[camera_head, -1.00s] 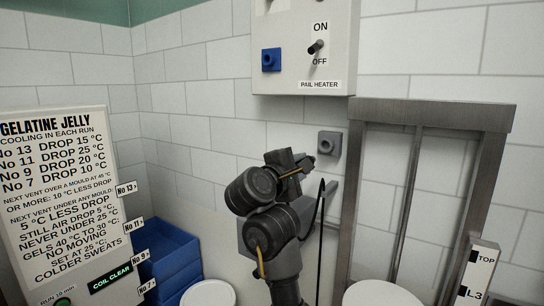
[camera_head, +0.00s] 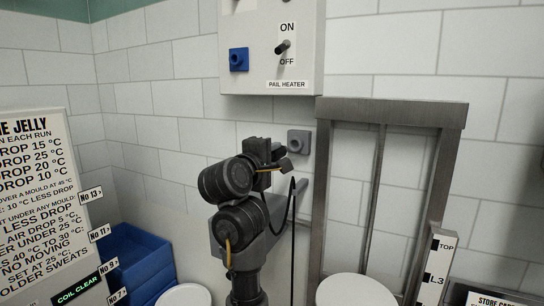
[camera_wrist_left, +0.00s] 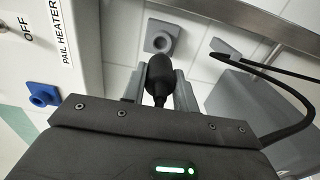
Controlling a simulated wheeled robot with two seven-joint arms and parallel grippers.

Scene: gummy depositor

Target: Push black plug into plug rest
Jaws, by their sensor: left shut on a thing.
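My left gripper (camera_head: 284,164) is raised in front of the tiled wall, just below and left of the grey plug rest (camera_head: 299,142) in the head view. In the left wrist view, its fingers (camera_wrist_left: 160,92) are shut on the black plug (camera_wrist_left: 159,72), whose rounded end points away from the wrist. The plug rest (camera_wrist_left: 160,37) is a square grey block with a round boss. It shows just beyond the plug, with a visible gap in the picture; the true depth between them is hard to tell. My right gripper is not in view.
A pail heater box (camera_head: 272,50) with a switch and blue socket (camera_head: 238,60) hangs above left. A metal frame (camera_head: 390,112) stands right. A black cable (camera_head: 292,225) hangs beside my arm. Blue bins (camera_head: 140,255) and a sign board (camera_head: 35,190) are left.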

